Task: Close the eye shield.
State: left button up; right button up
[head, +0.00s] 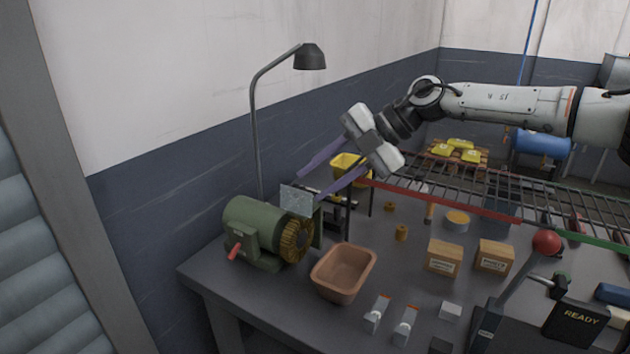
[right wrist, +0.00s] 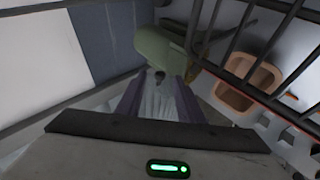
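The eye shield (head: 297,199) is a small, clear, greyish plate standing raised above the wheel side of the green bench grinder (head: 255,222). The grinder sits at the left end of the grey bench, with a brownish wheel (head: 296,240) facing right. My right gripper (head: 308,187) comes in from the right, its two purple fingers spread and pointing down-left close to the shield. I cannot tell whether they touch it. In the right wrist view, the fingers (right wrist: 158,98) stand apart with a pale, streaked surface between them, and the green grinder body (right wrist: 165,48) lies beyond. My left gripper is not in view.
A wire rack (head: 480,190) with a red front edge stands over the bench, below my right arm. A lamp (head: 310,57) rises behind the grinder. A terracotta bin (head: 343,272) stands in front of it. Small boxes (head: 444,258) and a red-knobbed lever (head: 546,241) are further right.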

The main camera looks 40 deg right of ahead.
jog(key=shift+w+a+f, duration=0.35)
jog(key=shift+f, duration=0.1)
jog(key=shift+c, duration=0.3)
grip_shut()
